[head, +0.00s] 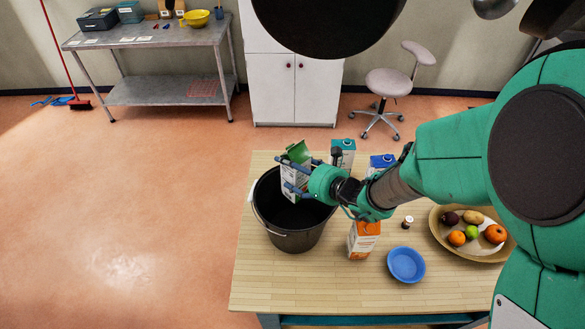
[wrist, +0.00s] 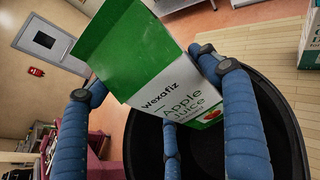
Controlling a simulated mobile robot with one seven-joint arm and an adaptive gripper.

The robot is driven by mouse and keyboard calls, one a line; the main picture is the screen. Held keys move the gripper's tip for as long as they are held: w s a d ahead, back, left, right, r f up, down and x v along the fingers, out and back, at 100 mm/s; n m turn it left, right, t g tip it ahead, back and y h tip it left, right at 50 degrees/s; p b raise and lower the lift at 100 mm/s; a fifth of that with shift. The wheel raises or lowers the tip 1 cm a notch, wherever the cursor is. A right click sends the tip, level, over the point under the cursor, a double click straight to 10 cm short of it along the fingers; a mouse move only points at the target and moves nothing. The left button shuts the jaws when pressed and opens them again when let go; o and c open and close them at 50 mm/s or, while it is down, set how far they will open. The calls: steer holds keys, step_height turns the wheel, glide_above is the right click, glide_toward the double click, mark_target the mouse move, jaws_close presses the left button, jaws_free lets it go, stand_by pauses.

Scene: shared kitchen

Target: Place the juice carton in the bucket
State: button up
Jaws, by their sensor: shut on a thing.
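The juice carton (head: 296,180) is white and green; in the wrist view the carton (wrist: 165,82) reads "Apple Juice". My gripper (head: 291,176) has blue fingers and is shut on the carton. The wrist view shows the blue fingers of my gripper (wrist: 160,105) on both sides of the carton. The black bucket (head: 293,241) stands on the wooden table, and its rim (wrist: 290,110) shows below the carton in the wrist view. The carton is tilted over the bucket's opening; in the head view its lower part overlaps the opening. I cannot tell how deep it reaches.
On the table (head: 300,293) stand an orange-and-white carton (head: 362,240), a teal carton (head: 343,152) and a blue-topped carton (head: 381,162). A blue bowl (head: 406,264), a small bottle (head: 407,222) and a fruit bowl (head: 477,250) are to the right. The table's front left is clear.

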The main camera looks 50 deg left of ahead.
steer(key=shift+f, duration=1.75)
steer(key=o, duration=2)
steer(key=shift+f, duration=0.1)
steer(key=shift+d, duration=0.1)
steer(key=shift+v, duration=5.95)
